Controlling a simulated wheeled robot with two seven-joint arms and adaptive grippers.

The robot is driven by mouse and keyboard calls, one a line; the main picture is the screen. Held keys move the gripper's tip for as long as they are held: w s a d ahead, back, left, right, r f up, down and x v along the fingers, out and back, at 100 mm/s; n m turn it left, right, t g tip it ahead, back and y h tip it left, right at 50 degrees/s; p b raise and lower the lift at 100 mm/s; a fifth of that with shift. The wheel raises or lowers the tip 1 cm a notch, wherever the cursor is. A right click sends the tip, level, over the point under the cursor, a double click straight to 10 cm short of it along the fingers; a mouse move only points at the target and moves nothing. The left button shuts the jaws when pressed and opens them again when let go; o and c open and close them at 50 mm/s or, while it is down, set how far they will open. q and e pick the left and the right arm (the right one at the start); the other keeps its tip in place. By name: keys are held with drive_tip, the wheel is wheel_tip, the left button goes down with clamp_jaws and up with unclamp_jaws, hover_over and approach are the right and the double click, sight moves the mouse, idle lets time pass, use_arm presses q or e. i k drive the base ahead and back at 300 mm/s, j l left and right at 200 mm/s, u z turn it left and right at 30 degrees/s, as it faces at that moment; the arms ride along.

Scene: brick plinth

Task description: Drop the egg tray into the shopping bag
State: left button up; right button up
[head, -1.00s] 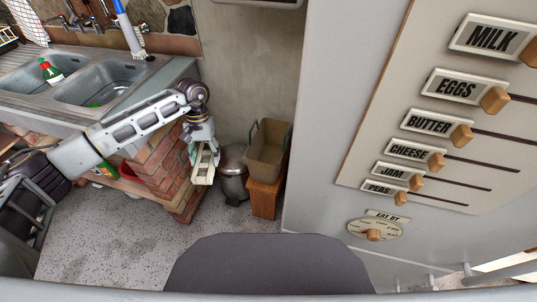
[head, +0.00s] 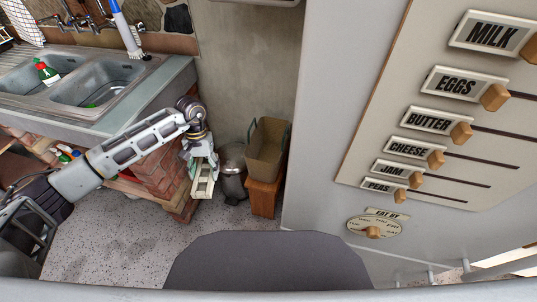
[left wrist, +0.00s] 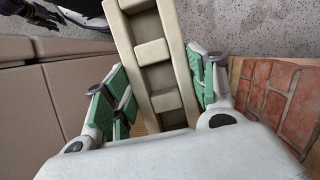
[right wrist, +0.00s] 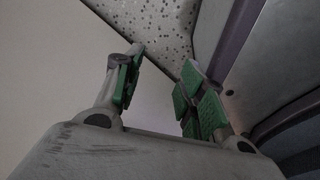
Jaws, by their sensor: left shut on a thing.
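The egg tray (head: 203,182) is pale cream with square hollows and hangs from my left gripper (head: 202,158) beside the brick plinth. In the left wrist view the tray (left wrist: 160,75) sits between the green pads of the left gripper (left wrist: 160,88), which is shut on it. The shopping bag (head: 266,150) is an open brown bag with green handles, upright to the right of the tray and apart from it. The bag's inside bottom cannot be made out. My right gripper (right wrist: 162,92) shows only in the right wrist view, open with nothing between its pads.
The bag stands on a small wooden stool (head: 263,196). A grey metal bin (head: 233,175) stands between the tray and the stool. The brick plinth (head: 160,172) is left, under the sink (head: 92,88). A large grey fridge (head: 340,120) rises close on the right.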

sight(268, 146)
drive_tip(key=i+j+z, duration=0.2)
drive_tip(key=j+z, duration=0.2)
drive_tip(key=i+j+z, duration=0.1)
drive_tip(key=j+z, duration=0.3)
drive_tip(key=j, duration=0.2)
drive_tip(key=j+z, duration=0.45)
drive_tip(key=j, duration=0.15)
drive_tip(key=j+z, duration=0.4)
drive_tip(key=j, duration=0.15)
